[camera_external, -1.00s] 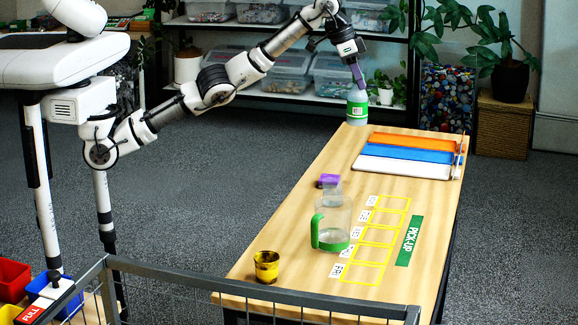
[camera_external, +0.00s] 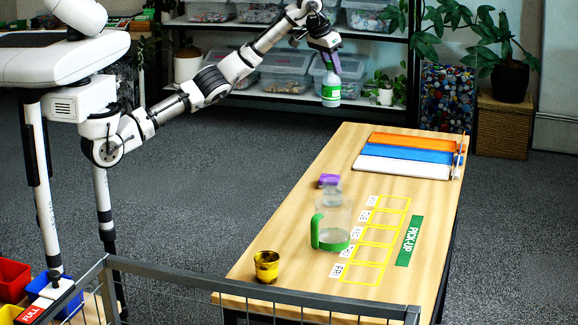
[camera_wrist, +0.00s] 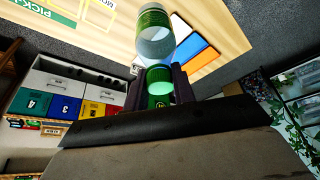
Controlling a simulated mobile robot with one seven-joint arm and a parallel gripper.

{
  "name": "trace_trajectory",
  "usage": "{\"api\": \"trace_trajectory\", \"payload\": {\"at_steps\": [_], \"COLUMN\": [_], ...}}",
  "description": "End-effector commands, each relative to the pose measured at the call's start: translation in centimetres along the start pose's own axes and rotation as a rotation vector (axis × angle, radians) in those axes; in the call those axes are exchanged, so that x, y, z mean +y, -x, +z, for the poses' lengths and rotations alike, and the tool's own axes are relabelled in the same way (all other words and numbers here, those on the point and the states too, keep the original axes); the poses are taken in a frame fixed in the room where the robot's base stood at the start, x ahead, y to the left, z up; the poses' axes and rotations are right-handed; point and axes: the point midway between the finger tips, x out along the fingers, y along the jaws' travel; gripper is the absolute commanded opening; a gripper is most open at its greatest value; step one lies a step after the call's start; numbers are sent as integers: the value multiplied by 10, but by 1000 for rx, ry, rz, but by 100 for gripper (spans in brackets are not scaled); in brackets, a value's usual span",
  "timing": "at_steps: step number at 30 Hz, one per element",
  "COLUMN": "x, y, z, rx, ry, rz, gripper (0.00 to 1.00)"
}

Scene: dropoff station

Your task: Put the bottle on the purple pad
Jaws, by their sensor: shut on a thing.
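My gripper (camera_external: 331,68) is shut on the bottle (camera_external: 331,92), a clear, pale one with a green label. It holds the bottle upright in the air, beyond the table's far left corner in the external view. In the wrist view the bottle (camera_wrist: 155,38) extends out from between the dark fingers (camera_wrist: 160,85). A small purple item (camera_external: 329,181) lies on the table behind the glass jug. I cannot tell whether it is the purple pad. The flat pads at the table's far end are orange (camera_external: 405,142), blue (camera_external: 403,154) and white (camera_external: 400,168).
The wooden table (camera_external: 290,235) holds a clear jug with a green handle (camera_external: 333,225), a yellow cup (camera_external: 266,266) and yellow-outlined squares (camera_external: 377,235). A shelf with clear bins (camera_external: 285,72) stands behind. A grey rail (camera_external: 250,290) crosses the front.

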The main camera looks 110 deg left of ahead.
Motion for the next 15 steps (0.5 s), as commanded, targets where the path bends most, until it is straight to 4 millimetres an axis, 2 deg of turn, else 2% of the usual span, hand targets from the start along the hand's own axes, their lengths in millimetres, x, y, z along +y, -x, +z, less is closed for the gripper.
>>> {"api": "trace_trajectory", "payload": {"at_steps": [3, 8, 11, 15], "x": [-1, 0, -1, -1], "y": [-15, -27, -44, -77], "z": [5, 11, 18, 32], "rx": [0, 0, -2, -3], "ry": [0, 0, -1, -2], "rz": [-2, -1, -2, -1], "gripper": [0, 0, 0, 0]}}
